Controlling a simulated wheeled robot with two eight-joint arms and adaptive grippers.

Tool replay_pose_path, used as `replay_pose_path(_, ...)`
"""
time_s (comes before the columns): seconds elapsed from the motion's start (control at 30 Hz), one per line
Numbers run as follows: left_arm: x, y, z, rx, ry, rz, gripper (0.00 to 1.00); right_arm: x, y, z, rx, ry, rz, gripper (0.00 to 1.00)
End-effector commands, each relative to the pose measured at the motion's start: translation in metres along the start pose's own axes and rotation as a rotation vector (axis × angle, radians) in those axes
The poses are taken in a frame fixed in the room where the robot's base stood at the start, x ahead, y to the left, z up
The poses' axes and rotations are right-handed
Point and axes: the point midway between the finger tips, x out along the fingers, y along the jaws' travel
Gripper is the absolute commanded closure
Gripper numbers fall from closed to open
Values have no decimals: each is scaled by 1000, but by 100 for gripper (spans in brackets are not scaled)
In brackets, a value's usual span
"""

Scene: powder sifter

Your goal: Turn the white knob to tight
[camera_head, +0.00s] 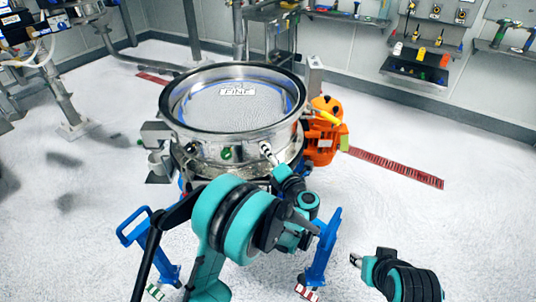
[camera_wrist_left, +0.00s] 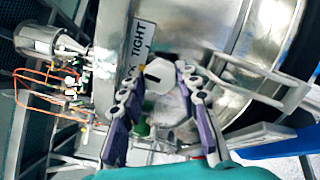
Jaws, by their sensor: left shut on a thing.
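The white knob (camera_wrist_left: 160,76) is in the middle of the left wrist view, a pale rounded shape with a dark mark on its left part. A white label reading TIGHT (camera_wrist_left: 140,45) is on the metal just left of and above it. My left gripper (camera_wrist_left: 158,72) has a finger on each side of the knob and is shut on it. In the head view my left gripper (camera_head: 270,158) is at the front right wall of the round sifter (camera_head: 200,143), and the knob cannot be made out there. My right gripper (camera_head: 355,261) is apart from the sifter at lower right, too small to read.
A blue handle (camera_head: 135,228) stands at front left, and another blue handle (camera_head: 326,245) at front right. An orange machine part (camera_head: 322,145) sits at the sifter's right. Wall shelves (camera_head: 418,68) with tools are at the back right. The floor on the right is largely clear.

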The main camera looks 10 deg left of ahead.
Motion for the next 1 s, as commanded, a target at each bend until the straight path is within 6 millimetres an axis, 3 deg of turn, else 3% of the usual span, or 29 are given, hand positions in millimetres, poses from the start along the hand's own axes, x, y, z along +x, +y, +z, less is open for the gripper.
replay_pose_path(0.5, 0, -1, 0, 457, -1, 0, 97, 10, 0, 7, 0, 0, 0, 60)
replay_pose_path(1.0, 0, 0, 0, 670, -1, 0, 97, 13, 0, 10, 0, 0, 0, 60)
